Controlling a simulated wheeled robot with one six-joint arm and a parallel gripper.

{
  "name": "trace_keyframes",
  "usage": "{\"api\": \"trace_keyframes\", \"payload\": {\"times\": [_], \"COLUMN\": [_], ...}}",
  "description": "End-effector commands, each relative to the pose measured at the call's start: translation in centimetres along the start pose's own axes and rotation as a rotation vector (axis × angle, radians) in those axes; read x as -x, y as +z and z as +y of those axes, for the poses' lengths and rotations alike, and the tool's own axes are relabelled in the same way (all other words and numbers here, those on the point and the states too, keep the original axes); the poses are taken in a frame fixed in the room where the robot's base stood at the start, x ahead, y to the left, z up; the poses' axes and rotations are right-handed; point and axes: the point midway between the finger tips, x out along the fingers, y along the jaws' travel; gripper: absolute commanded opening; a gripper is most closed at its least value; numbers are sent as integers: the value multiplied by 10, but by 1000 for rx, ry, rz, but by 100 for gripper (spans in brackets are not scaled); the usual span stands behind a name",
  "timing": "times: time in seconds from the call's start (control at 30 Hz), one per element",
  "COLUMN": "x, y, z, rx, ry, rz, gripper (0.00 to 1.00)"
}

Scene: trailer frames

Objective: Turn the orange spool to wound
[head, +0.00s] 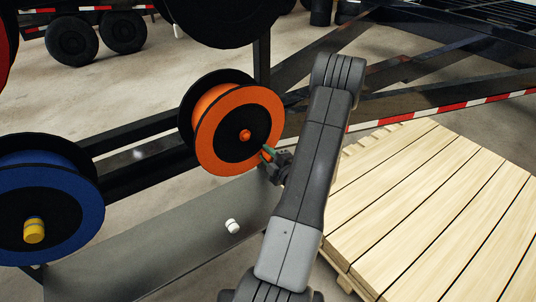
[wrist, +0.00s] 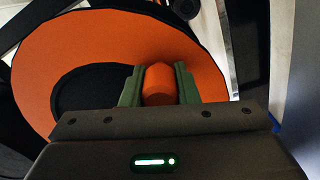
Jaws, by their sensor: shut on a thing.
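The orange spool (head: 208,147) hangs on a dark frame in the middle of the head view, its orange ring and black centre facing me. An orange knob (head: 245,135) sticks out from its black centre. My gripper (head: 268,153) reaches in from the right at the spool's lower right face. In the wrist view, my gripper's green fingers (wrist: 159,88) are shut on an orange handle (wrist: 159,80), with the orange ring (wrist: 40,60) behind. The far side of the spool is hidden.
A blue spool (head: 85,205) with a yellow knob (head: 34,231) is at the left. A black spool (head: 225,18) hangs above. A wooden pallet (head: 440,210) lies at the right. A small white knob (head: 233,227) is on the grey panel below.

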Motion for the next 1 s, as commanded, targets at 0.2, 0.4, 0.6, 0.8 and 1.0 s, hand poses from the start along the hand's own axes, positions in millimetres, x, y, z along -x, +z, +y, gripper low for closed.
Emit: {"api": "trace_keyframes", "payload": {"times": [0.2, 0.4, 0.6, 0.8, 1.0], "x": [0, 0, 0, 15, 56], "y": [0, 0, 0, 1, 2], "z": [-1, -1, 0, -1, -2], "rx": [0, 0, 1, 0, -1], "ry": [-2, -2, -1, 0, 1], "rz": [-2, -1, -1, -3, -6], "gripper": [0, 49, 49, 49, 49]}}
